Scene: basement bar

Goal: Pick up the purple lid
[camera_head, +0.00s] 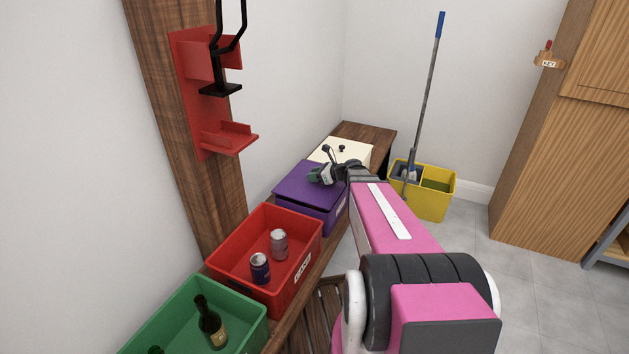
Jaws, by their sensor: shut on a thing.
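The purple lid (303,185) lies flat on top of a purple bin (318,218) on the wooden bench. My gripper (325,174) is at the far end of my pink arm, over the far right part of the lid. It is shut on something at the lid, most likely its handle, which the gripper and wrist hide. The lid looks level and I cannot see a gap between it and the bin.
A red bin (243,222) with two cans and a green bin (165,318) with dark bottles stand nearer. A cream lidded box (357,154) is just beyond. A yellow mop bucket (432,205) stands right. Red wall holder (186,95) is at left.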

